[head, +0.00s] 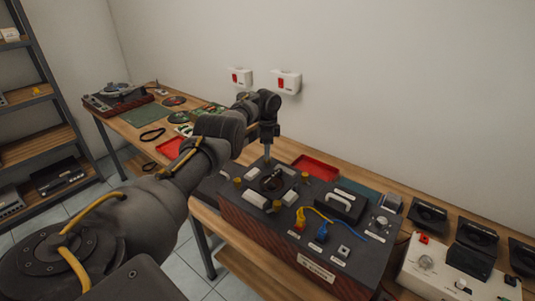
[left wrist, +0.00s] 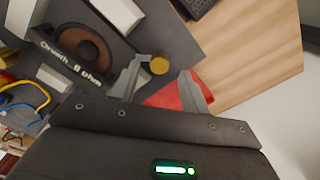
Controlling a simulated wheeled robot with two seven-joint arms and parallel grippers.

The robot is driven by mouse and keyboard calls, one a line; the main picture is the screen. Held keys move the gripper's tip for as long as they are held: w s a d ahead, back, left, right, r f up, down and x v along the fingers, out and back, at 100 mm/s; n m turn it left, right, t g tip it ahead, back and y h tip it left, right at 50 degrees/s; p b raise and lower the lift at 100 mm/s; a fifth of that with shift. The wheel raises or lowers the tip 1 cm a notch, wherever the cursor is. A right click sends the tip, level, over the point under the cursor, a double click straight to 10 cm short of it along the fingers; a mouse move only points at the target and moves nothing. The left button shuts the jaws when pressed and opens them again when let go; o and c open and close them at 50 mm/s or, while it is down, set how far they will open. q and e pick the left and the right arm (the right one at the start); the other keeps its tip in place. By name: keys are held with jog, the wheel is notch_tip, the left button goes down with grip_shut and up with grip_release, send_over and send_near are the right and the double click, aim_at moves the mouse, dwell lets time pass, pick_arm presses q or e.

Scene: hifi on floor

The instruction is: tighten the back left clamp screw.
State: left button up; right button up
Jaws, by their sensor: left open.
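The dark console (head: 230,205) stands on the wooden bench with a round speaker (head: 272,182) between pale clamp blocks. Brass clamp screws show at the front left (head: 238,181), back right (head: 305,176) and front right (head: 276,205); the back left one is not clear in the head view, where my gripper is in front. My left gripper (head: 267,152) points down over the console's back left part. In the left wrist view one brass screw (left wrist: 159,65) shows between and just beyond the open, empty fingers (left wrist: 163,85). The speaker (left wrist: 88,48) lies left of it. My right gripper is not in view.
A red tray (head: 317,167) lies behind the console. A white power unit (head: 445,273) stands at right. The wall is behind the bench.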

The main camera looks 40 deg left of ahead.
pick_arm(q)
notch_tip(320, 180, up, 8)
jog(key=b, duration=0.1)
dwell(0.7)
